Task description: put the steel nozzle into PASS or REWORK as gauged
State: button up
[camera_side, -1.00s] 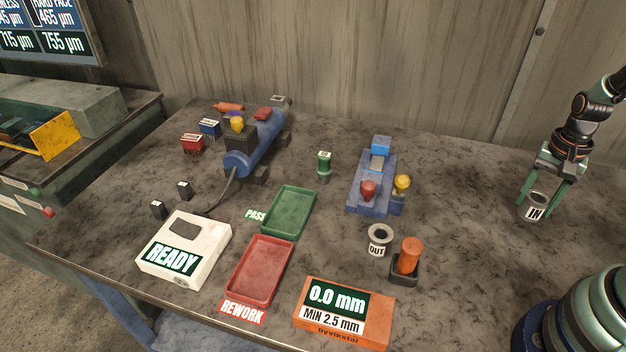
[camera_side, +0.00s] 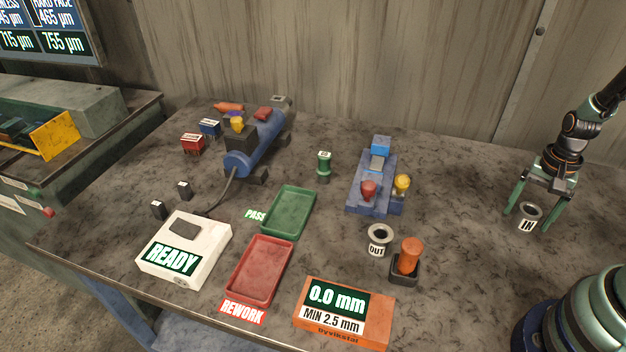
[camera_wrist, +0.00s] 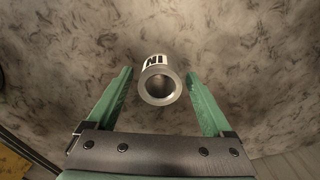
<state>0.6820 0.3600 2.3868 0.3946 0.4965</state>
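A short grey hollow cylinder (camera_side: 530,211) labelled IN stands at the right of the bench. It also shows in the wrist view (camera_wrist: 158,86), between the fingers, with a gap on each side. I cannot tell whether it is the steel nozzle or a holder. My gripper (camera_side: 527,212) is open and straddles it; it also shows in the wrist view (camera_wrist: 160,85). The green PASS tray (camera_side: 289,210) and the red REWORK tray (camera_side: 260,268) are both empty. An orange gauge (camera_side: 343,313) reads 0.0 mm, MIN 2.5 mm.
A similar OUT cylinder (camera_side: 379,235) stands beside an orange-topped black block (camera_side: 405,265). A blue fixture (camera_side: 372,190) with red and yellow knobs is mid-bench. A white READY box (camera_side: 184,248) and blue machine (camera_side: 256,145) are left. Bench between fixture and gripper is clear.

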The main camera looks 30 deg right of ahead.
notch_tip(320, 180, up, 12)
jog(key=w+a+r+n+t+h, duration=0.1)
jog(key=w+a+r+n+t, duration=0.1)
jog(key=w+a+r+n, duration=0.3)
jog(key=a+r+n, duration=0.1)
jog(key=a, duration=0.2)
jog(key=shift+a+r+n+t, duration=0.2)
jog(key=shift+a+n+t, duration=0.05)
jog(key=shift+n+t, duration=0.05)
jog(key=shift+o, duration=0.3)
jog(key=a+r+n+t, duration=0.1)
jog(key=a+r+n, duration=0.1)
jog(key=a+n, duration=0.1)
jog(key=w+a+r+n+t+y, duration=0.1)
jog(key=a+r+n, duration=0.2)
jog(key=a, duration=0.3)
jog(key=shift+t, duration=0.4)
jog(key=shift+a+r+n, duration=0.15)
jog(key=shift+a+n, duration=0.35)
